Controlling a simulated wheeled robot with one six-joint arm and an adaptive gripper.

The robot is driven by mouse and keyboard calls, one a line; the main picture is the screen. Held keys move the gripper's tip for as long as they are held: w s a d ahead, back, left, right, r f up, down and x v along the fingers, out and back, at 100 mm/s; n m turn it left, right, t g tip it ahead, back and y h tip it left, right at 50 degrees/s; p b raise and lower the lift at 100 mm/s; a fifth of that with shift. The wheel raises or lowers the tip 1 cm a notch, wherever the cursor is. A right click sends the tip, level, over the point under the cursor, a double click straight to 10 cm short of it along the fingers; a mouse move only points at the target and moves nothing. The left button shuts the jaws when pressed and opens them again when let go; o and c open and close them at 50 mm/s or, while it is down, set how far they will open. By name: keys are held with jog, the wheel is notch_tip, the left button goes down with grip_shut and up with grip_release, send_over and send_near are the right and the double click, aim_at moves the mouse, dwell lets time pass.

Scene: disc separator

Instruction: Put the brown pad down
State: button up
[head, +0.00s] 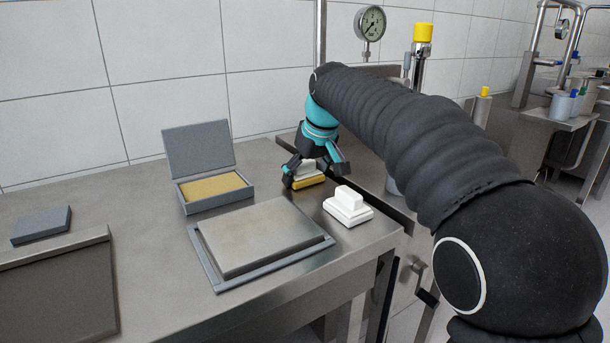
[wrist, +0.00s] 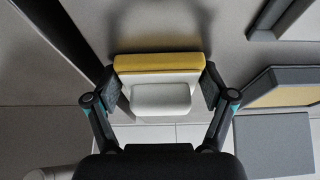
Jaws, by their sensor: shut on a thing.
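My gripper (head: 310,168) is shut on a white pad with a white grip block and a yellow underside (head: 310,182), near the back right of the steel table. In the wrist view the pad (wrist: 158,78) sits level between my two fingers (wrist: 157,90), one at each side. The yellow layer is on the side away from my palm. A shadow lies on the table near it; I cannot tell whether the pad touches the table. No plainly brown pad shows; the held pad looks yellow and white. A second, all-white pad (head: 347,207) stands on the table in front of my gripper.
An open grey box (head: 217,205) with a yellow-tan filling stands left of my gripper, lid up. A flat metal plate (head: 262,238) on a grey base lies in front of it. A grey block (head: 42,226) is at the far left. The table's right edge runs close by.

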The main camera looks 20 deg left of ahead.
jog(key=o, duration=0.9)
jog(key=shift+f, duration=0.1)
jog(key=shift+c, duration=0.2)
